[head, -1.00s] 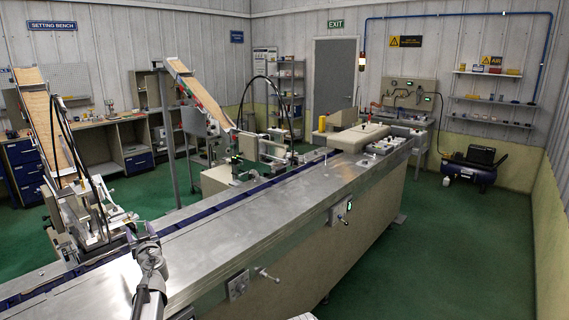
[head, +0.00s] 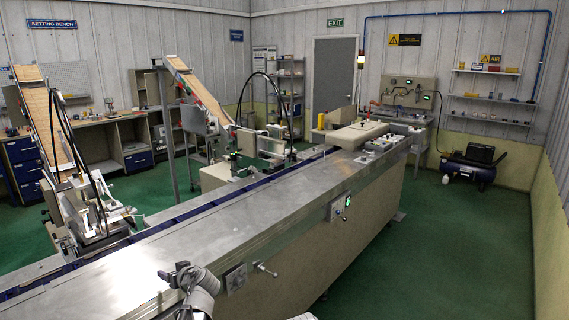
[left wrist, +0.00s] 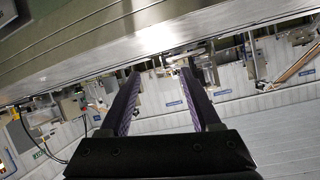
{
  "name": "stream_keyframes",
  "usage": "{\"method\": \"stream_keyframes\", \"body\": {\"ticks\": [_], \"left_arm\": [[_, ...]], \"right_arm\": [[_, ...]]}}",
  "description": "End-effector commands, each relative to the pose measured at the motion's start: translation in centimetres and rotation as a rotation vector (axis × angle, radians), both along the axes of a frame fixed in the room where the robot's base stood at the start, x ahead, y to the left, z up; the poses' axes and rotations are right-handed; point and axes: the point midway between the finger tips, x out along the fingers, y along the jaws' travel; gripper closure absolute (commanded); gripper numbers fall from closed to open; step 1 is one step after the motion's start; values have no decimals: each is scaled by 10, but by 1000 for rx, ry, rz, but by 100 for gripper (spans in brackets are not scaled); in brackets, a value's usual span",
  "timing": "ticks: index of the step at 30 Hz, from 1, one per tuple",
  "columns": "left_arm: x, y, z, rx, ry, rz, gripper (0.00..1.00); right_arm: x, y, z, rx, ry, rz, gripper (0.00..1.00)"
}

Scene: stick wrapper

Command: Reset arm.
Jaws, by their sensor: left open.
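My left gripper (head: 175,275) is at the bottom of the head view, over the near edge of the long steel-topped wrapper machine (head: 200,240). It looks small and foreshortened there. In the left wrist view its two dark fingers with purple ribbed pads are spread apart (left wrist: 160,76), with nothing between them. That view is upside down, with the machine's metal edge (left wrist: 150,45) across the top. My right gripper is not in view.
A blue channel (head: 215,205) runs along the machine's far side, with two sloped feed chutes (head: 46,118) (head: 198,88) behind it. A knob (head: 265,269) and a switch panel (head: 340,207) stick out of the near side. Green floor (head: 440,260) is clear at right.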

Motion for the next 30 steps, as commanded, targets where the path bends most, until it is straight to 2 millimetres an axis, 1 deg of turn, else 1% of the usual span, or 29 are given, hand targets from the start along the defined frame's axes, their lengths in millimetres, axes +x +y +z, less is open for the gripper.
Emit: {"method": "stream_keyframes", "body": {"ticks": [1, 2, 3, 5, 6, 8, 9, 11, 12, 15, 18, 21, 25, 30], "left_arm": [[-17, -22, -19, -24, 73, -16, 36], [-27, -35, -30, -39, 128, -28, 36], [-41, -53, -46, -63, 206, -50, 36], [-64, -83, -69, -99, 331, -95, 36], [-81, -102, -83, -122, 414, -132, 36], [-107, -132, -103, -156, 539, -198, 36], [-124, -151, -114, -177, 620, -248, 36], [-151, -178, -129, -207, 737, -328, 36], [-168, -194, -137, -224, 808, -384, 36], [-208, -229, -151, -261, 964, -518, 36], [-239, -254, -158, -288, 1077, -631, 36], [-259, -269, -161, -305, 1147, -708, 36], [-270, -276, -162, -313, 1185, -751, 36], [-270, -277, -162, -313, 1188, -755, 36]], "right_arm": [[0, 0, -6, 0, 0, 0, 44], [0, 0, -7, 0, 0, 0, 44], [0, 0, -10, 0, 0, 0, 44], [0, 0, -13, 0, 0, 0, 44], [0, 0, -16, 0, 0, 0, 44], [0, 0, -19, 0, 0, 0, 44], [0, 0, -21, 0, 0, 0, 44], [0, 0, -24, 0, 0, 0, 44], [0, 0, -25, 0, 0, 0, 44], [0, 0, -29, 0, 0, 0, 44], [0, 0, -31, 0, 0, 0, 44], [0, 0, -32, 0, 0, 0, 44], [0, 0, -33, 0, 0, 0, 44], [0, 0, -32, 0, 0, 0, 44]]}}
